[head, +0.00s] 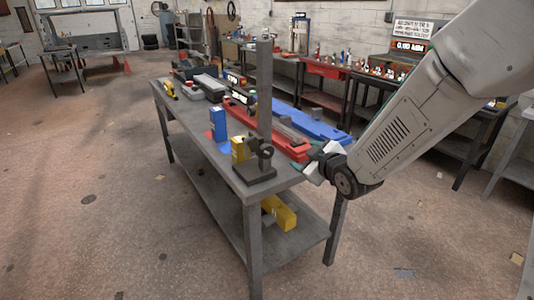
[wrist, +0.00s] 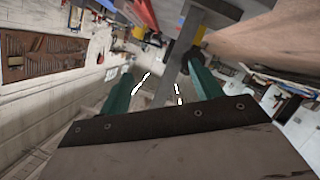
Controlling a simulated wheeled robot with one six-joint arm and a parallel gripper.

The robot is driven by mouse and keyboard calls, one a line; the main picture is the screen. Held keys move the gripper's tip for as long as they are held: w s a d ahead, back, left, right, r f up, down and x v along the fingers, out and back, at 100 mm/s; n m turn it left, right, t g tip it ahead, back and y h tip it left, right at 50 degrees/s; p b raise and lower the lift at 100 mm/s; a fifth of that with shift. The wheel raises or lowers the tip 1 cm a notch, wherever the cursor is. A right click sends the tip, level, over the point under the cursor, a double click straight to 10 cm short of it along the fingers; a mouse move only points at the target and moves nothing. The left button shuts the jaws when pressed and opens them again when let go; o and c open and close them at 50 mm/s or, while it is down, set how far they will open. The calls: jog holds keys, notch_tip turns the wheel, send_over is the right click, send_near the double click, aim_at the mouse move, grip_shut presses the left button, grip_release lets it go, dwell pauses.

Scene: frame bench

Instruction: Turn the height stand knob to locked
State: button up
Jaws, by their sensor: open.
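The height stand has a tall grey post (head: 264,90) on a dark flat base (head: 254,174) at the near end of the bench. A dark round knob (head: 267,151) sits low on the post; its setting is too small to read. My gripper (head: 304,168) is to the right of the stand, just off the bench's near right corner, apart from the knob. In the wrist view its two green fingers stand wide apart with nothing held (wrist: 160,66). The grey post (wrist: 171,80) shows beyond and between them, and a dark part (wrist: 186,54), perhaps the knob, is partly hidden by the right finger.
A yellow block (head: 238,150) and a blue block (head: 218,121) stand left of the post. A red rail (head: 298,152) and a blue piece (head: 318,127) lie behind it on the bench (head: 200,115). A yellow part (head: 283,215) lies on the lower shelf. Floor in front is clear.

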aim_at(268, 153)
jog(key=w+a+f+n+y, duration=0.1)
jog(key=w+a, duration=0.1)
jog(key=a, duration=0.1)
jog(key=w+a+f+n+t+y, duration=0.1)
jog(key=w+a, duration=0.1)
jog(key=a, duration=0.2)
jog(key=w+a+f+n+y, duration=0.1)
jog(key=w+a+y, duration=0.1)
jog(key=w+a, duration=0.1)
jog(key=shift+a+f+t, duration=0.1)
jog(key=shift+a+t, duration=0.3)
jog(key=shift+a, duration=0.1)
jog(key=c, duration=1)
